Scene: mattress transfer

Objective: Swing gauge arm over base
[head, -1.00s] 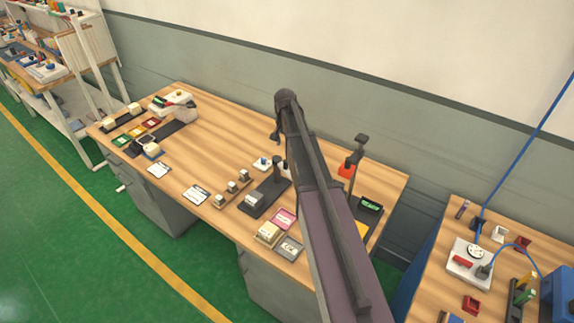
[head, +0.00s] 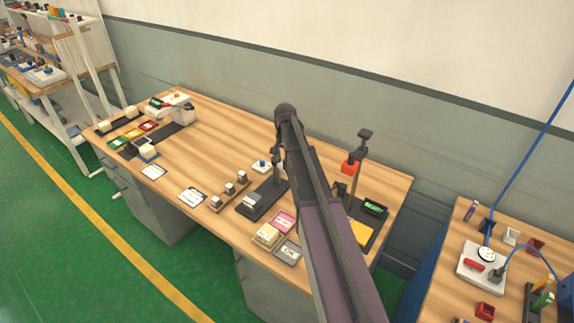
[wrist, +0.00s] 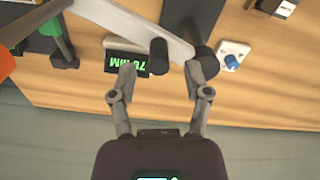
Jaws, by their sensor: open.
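In the wrist view my gripper (wrist: 159,74) is open, with one finger on each side of a dark round knob (wrist: 158,57). The knob sits on the light grey gauge arm (wrist: 115,18), which runs from the upper left to a dark round end. I cannot tell whether the fingers touch the knob. Beside the arm is a dark display (wrist: 120,58) with green characters, partly covered. In the head view a dark base (head: 262,198) with an upright post stands left of my arm, which hides most of the gauge area and the gripper.
A white block with a blue knob (wrist: 232,62) sits close to the right finger; it also shows in the head view (head: 262,165). Small trays and cards lie along the bench front. The bench's middle left is clear.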

